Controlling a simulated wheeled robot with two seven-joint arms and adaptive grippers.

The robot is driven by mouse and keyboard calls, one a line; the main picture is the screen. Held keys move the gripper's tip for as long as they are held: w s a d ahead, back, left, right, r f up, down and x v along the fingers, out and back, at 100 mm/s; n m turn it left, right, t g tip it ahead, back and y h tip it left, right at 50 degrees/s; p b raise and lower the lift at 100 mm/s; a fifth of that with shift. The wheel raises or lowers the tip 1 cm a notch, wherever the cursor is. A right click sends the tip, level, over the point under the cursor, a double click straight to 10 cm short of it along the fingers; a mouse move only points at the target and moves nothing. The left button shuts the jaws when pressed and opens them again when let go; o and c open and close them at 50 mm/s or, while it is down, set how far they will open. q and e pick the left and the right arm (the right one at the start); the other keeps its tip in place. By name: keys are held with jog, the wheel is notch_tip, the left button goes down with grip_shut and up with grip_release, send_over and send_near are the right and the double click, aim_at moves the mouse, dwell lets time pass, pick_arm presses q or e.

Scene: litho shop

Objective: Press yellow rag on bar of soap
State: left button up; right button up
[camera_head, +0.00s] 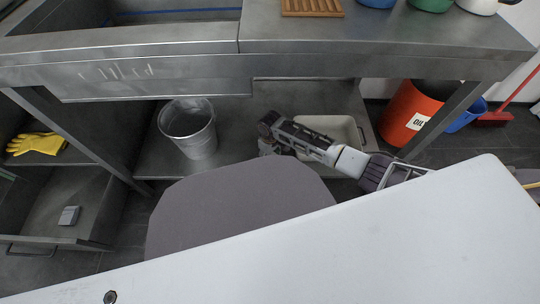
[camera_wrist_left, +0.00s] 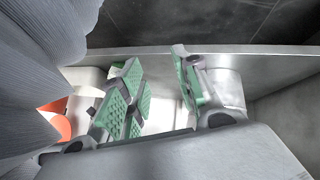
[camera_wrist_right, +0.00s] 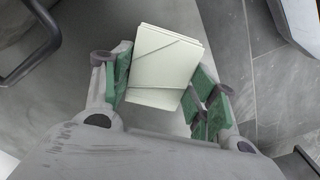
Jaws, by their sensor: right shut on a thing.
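My right gripper (camera_wrist_right: 158,88) is shut on a pale, layered, folded-looking block (camera_wrist_right: 165,65), with a green-padded finger at either side. I cannot tell from its look whether it is the rag or the soap. In the head view my right gripper (camera_head: 272,132) hangs under the metal bench, between the bucket and a pale tray; what it holds is hidden there. My left gripper (camera_wrist_left: 158,85) is open and seems empty, beside a metal edge; it is not in the head view. No clearly yellow rag shows. A small grey block (camera_head: 68,215) lies in the lower left drawer, too small to identify.
A metal bucket (camera_head: 189,127) and a pale tray (camera_head: 340,128) stand on the low shelf. Yellow gloves (camera_head: 38,143) lie on the left shelf. An orange-red bin (camera_head: 408,112) stands at right.

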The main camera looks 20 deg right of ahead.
pick_arm(q)
jog(key=shift+s, duration=0.15)
pick_arm(e)
jog(key=shift+s, duration=0.1)
pick_arm(q)
jog(key=shift+s+f, duration=0.2)
jog(key=shift+s, duration=0.15)
pick_arm(e)
jog(key=shift+f, duration=0.1)
pick_arm(q)
jog(key=shift+w+r, duration=0.2)
jog(key=shift+w+r, duration=0.2)
jog(key=shift+w, duration=0.1)
jog(key=shift+s+f, duration=0.1)
jog(key=shift+s+f, duration=0.2)
jog(key=shift+s, duration=0.2)
jog(key=shift+a, duration=0.1)
pick_arm(e)
jog(key=shift+s, duration=0.1)
